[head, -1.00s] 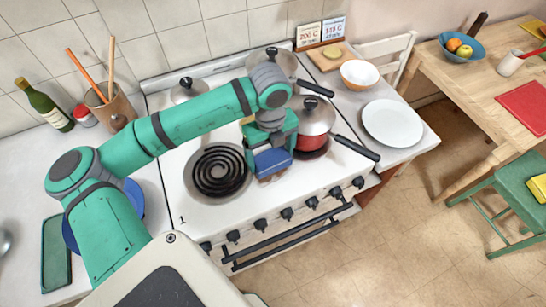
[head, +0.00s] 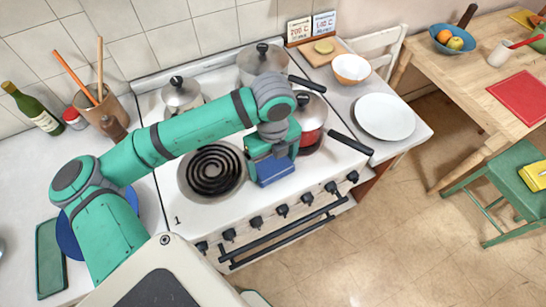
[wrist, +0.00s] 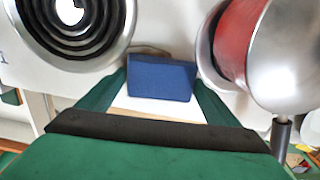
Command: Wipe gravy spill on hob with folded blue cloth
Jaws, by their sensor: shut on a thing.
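My gripper (head: 271,160) is shut on the folded blue cloth (head: 275,174), pointing down at the front part of the white hob (head: 180,215). The cloth is between the black coil burner (head: 213,170) and the red pan (head: 312,132). In the wrist view the cloth (wrist: 160,80) sits between the green fingers, low against the white hob top; I cannot tell whether it touches. A thin brownish mark (wrist: 150,50) shows just beyond the cloth's edge, possibly gravy. Any more of the spill is hidden by the cloth and gripper.
The red pan's dark handle (head: 350,144) sticks out to the right. Two lidded pots stand at the back, including a silver one (head: 262,62). Knobs (head: 282,211) and an oven rail line the front. A white plate (head: 384,116) lies on the right counter.

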